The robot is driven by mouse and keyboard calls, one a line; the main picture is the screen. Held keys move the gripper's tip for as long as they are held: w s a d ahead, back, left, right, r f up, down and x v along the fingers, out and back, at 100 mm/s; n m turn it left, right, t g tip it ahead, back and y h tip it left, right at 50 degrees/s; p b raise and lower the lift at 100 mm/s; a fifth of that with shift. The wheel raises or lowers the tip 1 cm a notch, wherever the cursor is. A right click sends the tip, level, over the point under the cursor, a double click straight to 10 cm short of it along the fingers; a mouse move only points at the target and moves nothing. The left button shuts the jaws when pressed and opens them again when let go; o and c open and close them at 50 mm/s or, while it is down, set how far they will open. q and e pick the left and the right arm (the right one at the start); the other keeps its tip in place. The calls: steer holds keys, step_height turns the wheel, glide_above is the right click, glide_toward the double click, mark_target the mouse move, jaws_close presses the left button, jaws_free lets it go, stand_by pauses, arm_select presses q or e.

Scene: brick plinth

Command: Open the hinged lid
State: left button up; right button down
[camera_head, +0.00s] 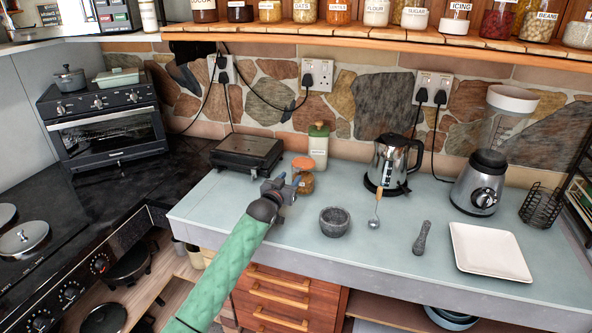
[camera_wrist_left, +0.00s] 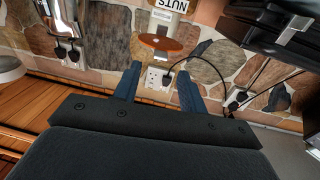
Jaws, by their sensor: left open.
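A small glass jar (camera_head: 303,183) with a round orange-brown lid (camera_head: 302,163) stands on the pale counter; its contents look brown. The lid looks closed, but its hinge cannot be made out. My left gripper (camera_head: 281,184) is open at the jar's left front side, its fingers partly overlapping the jar in the head view. In the left wrist view my gripper (camera_wrist_left: 155,82) shows two blue fingers spread apart, with a round orange-brown lid (camera_wrist_left: 165,43) beyond and between them. Contact cannot be told. My right gripper is not in view.
A canister (camera_head: 318,148) stands behind the jar and a black grill (camera_head: 247,153) to its left. A stone mortar (camera_head: 335,221), kettle (camera_head: 393,165), spoon (camera_head: 375,210), pestle (camera_head: 421,238), white plate (camera_head: 490,252) and blender (camera_head: 481,183) lie to the right. The front left counter is clear.

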mark_target(296, 171)
arm_select(q)
steer(key=p+x, duration=0.1)
steer(key=x, duration=0.3)
steer(key=shift+f, duration=0.15)
steer(key=shift+w+d, duration=0.15)
steer(key=shift+w, duration=0.3)
steer(key=shift+w+d+p, duration=0.1)
steer(key=shift+w+p, duration=0.2)
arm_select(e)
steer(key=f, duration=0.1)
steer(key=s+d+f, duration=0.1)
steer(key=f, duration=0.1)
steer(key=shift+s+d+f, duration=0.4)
arm_select(q)
steer(key=shift+c, duration=0.4)
jaws_close()
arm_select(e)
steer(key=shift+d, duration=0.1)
